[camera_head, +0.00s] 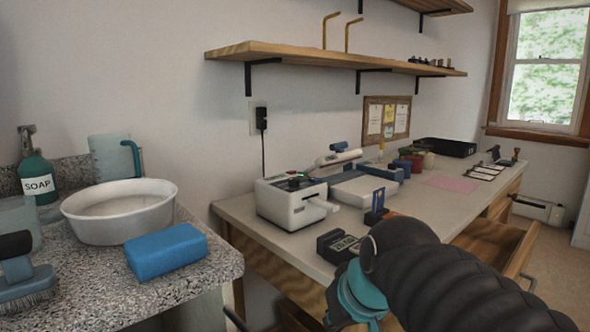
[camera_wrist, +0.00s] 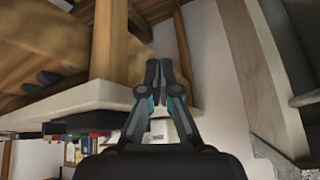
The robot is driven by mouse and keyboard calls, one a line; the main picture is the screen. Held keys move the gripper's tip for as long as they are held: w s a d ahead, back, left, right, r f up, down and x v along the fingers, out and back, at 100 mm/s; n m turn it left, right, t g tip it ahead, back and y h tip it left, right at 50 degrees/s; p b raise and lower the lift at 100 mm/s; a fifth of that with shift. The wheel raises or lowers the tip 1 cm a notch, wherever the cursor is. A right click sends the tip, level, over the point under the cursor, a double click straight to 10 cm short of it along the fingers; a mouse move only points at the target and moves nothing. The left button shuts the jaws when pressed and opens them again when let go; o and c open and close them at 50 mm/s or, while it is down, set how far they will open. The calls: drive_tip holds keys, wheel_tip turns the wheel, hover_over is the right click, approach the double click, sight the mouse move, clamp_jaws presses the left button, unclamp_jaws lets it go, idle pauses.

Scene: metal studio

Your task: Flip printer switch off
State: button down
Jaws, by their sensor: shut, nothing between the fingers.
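The printer (camera_head: 290,203) is a small white boxy device on the desk, with a dark top panel showing small red and green spots. A pale piece sticks out of its front right side. I cannot make out its switch clearly. My gripper (camera_wrist: 160,72) is shut and empty in the wrist view, its two dark fingers with teal parts close together. In the head view only teal and dark parts of my wrist show in front of the desk, apart from the printer; the fingertips cannot be made out there.
A black cord runs from the printer to a wall outlet (camera_head: 258,118). A dark display device (camera_head: 338,246) and a blue card holder (camera_head: 376,208) stand nearby on the desk (camera_head: 250,212). The left counter holds a white basin (camera_head: 120,222) and a blue sponge (camera_head: 166,250). An open drawer (camera_head: 500,245) juts out right.

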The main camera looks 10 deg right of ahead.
drive_tip(key=w+d+r+n+t+y+b, duration=0.1)
drive_tip(key=w+d+r, duration=0.1)
drive_tip(key=w+r, duration=0.5)
drive_tip(key=w+d+r+n+t+y+b, duration=0.2)
drive_tip(key=w+r, duration=0.6)
drive_tip(key=w, duration=0.7)
drive_tip(key=w+d+r+n+t+y+b, duration=0.2)
drive_tip(key=w+r, duration=0.5)
drive_tip(key=w, duration=0.4)
drive_tip(key=shift+w+d+r, duration=0.25)
drive_tip(key=shift+w+r, duration=0.05)
drive_tip(key=shift+w, duration=0.05)
hover_over(297, 175)
drive_tip(key=f, duration=0.4)
drive_tip(key=shift+w+a+p, duration=0.15)
drive_tip(key=shift+w+p, duration=0.05)
drive_tip(key=shift+p, duration=0.15)
wheel_tip(297, 175, down, 2)
drive_tip(key=shift+f+b, duration=0.1)
drive_tip(key=shift+b, duration=0.45)
drive_tip(key=shift+s+f+b, duration=0.2)
drive_tip(key=shift+f+b, duration=0.1)
drive_tip(key=shift+f, duration=0.65)
